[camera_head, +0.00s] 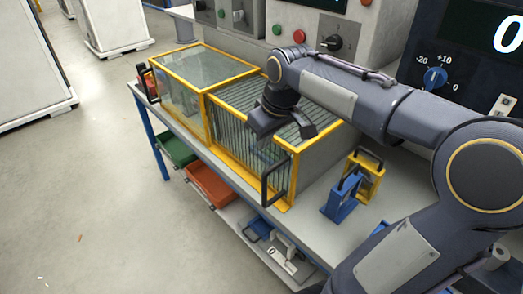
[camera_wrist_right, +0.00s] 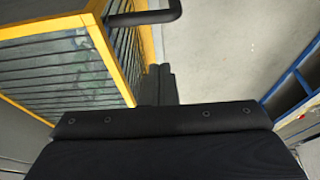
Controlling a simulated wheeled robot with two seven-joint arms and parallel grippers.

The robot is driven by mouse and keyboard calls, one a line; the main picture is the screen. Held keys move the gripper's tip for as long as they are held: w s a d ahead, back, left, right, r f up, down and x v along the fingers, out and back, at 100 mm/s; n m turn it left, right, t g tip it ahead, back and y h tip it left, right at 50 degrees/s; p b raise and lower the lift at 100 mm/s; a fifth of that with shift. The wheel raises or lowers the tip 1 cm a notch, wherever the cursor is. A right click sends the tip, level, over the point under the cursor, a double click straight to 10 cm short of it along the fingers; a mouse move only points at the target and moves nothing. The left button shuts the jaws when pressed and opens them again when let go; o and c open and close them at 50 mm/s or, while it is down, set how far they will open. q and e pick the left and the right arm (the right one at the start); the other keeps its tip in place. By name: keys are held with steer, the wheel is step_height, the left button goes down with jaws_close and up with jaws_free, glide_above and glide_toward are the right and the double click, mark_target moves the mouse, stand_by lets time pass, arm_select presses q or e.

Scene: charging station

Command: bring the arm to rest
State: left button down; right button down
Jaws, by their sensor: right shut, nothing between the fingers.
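My right arm (camera_head: 345,92) comes in from the right in the head view and reaches over the bench. My right gripper (camera_head: 264,146) hangs in front of and above the yellow-framed cage with bars. In the right wrist view its fingers (camera_wrist_right: 159,85) are together, with nothing between them. The barred cage (camera_wrist_right: 60,70) stands to the left of the fingers in the wrist view, with its black handle (camera_wrist_right: 145,17) at the top. The fingertips appear apart from the cage, though the exact gap cannot be told. My left gripper does not show.
A second yellow-framed case (camera_head: 180,95) with clear panels stands beside the cage. Red (camera_head: 208,186) and green bins sit below. Control panels line the back.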

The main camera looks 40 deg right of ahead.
steer(key=v, duration=0.2)
steer(key=shift+w+r, duration=0.15)
steer(key=shift+r, duration=0.2)
steer(key=shift+a, duration=0.1)
